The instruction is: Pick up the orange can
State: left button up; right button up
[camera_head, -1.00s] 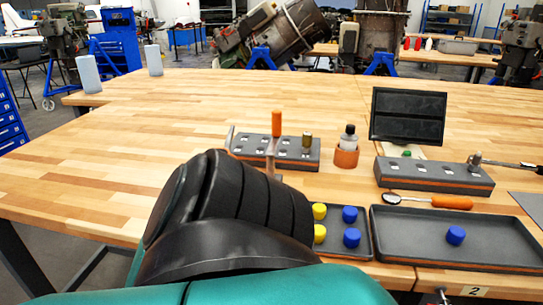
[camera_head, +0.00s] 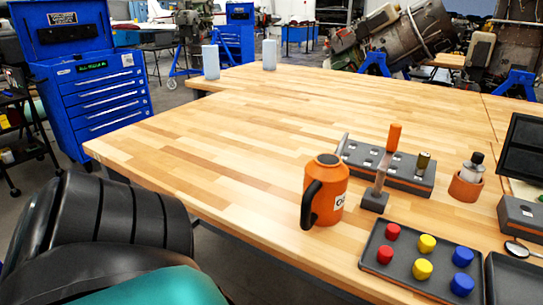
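The orange can (camera_head: 328,185) stands upright on the wooden table, right of the middle of the view. It has a dark lid, a black handle on its left side and a white label, partly seen, on its right. No gripper touches it. A black and teal link of my own arm fills the lower left corner, well apart from the can. Neither of my grippers is in view.
A hammer with an orange handle (camera_head: 394,137) stands close right of the can, by a grey tool block (camera_head: 415,181). A dark tray (camera_head: 404,282) of red, yellow and blue caps lies in front. The wooden table (camera_head: 220,145) is clear left of the can.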

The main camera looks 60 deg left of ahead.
aim_at(327, 178)
jog(key=i+j+u, duration=0.1)
jog(key=u, duration=1.3)
